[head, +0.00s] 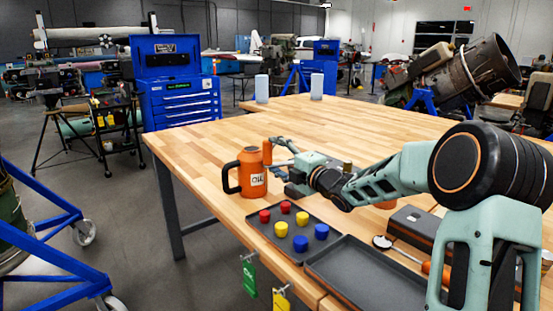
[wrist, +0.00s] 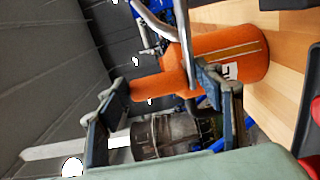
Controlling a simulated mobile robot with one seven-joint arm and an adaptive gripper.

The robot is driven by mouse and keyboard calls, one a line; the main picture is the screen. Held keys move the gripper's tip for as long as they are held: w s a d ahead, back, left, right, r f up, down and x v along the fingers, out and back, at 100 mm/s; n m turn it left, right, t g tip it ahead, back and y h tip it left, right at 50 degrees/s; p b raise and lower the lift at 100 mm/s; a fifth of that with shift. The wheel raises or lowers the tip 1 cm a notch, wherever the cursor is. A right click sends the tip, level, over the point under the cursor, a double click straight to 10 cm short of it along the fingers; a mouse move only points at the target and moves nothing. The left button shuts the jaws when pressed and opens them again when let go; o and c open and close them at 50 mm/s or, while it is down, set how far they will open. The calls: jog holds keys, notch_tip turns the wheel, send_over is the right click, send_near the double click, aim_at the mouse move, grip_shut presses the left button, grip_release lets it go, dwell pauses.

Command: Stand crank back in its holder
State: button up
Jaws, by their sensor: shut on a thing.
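The crank shows as an orange grip (head: 267,152) in the head view, upright beside the orange oil can (head: 252,182). In the wrist view the crank's orange grip (wrist: 158,83) lies between my fingertips, and a bent metal rod passes close by it. My gripper (head: 281,158) is shut on this grip, over the table near the can. It also shows in the wrist view (wrist: 165,80), with one finger on each side of the grip. The can (wrist: 240,52) is close behind the grip there. I cannot make out the crank's holder.
A dark tray (head: 257,222) with red, yellow and blue pieces sits at the table's front edge. An empty tray (head: 370,280) is to its right. A dark box (head: 415,225) lies under my arm. The far wooden tabletop (head: 330,125) is clear around two pale cylinders.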

jog(key=shift+s+d+f, duration=0.1)
jog(key=shift+f, duration=0.6)
jog(key=o, duration=2.3)
jog(key=shift+r, duration=0.1)
jog(key=shift+c, duration=0.2)
jog(key=shift+r, duration=0.1)
jog(key=b+v, duration=0.1)
jog(key=v, duration=0.6)
jog(key=shift+r, duration=0.2)
